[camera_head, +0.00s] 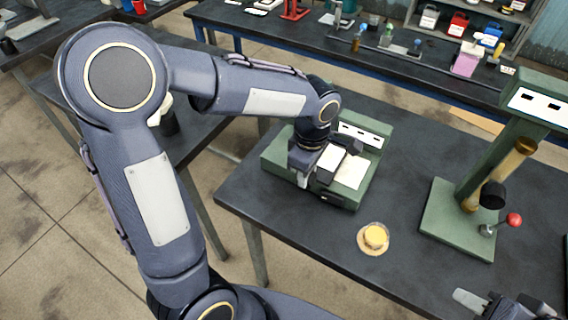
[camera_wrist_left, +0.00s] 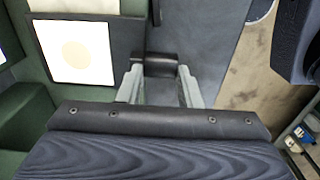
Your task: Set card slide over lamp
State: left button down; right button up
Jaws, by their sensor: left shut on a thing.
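A green box-shaped unit (camera_head: 275,160) stands on the dark bench, with a raised back panel. White panels show on its top. In the left wrist view a white square with a pale yellow disc (camera_wrist_left: 75,52) sits beside a dark plate (camera_wrist_left: 128,40); I cannot tell which part is slide and which is lamp. My left gripper (camera_head: 316,176), also in the left wrist view (camera_wrist_left: 161,78), is shut on a small black block (camera_wrist_left: 155,63) at the dark plate's edge, probably the card slide's grip. My right gripper (camera_head: 480,303) is partly cut off at the bottom right; its opening is unclear.
A round dish with a yellow disc (camera_head: 375,237) lies in front of the unit. A green press-like stand (camera_head: 460,215) with a red-knobbed lever (camera_head: 513,220) stands to the right. The back bench (camera_head: 300,35) holds tools and bottles. Bare bench lies around the dish.

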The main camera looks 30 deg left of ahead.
pick_arm(q)
jog(key=d, duration=0.6)
jog(key=shift+s+b, duration=0.25)
jog(key=shift+b, duration=0.15)
jog(key=c, duration=1)
grip_release()
jog(key=shift+d, duration=0.15)
jog(key=shift+r, duration=0.1)
notch_tip(320, 180, up, 8)
jog(key=shift+f, duration=0.15)
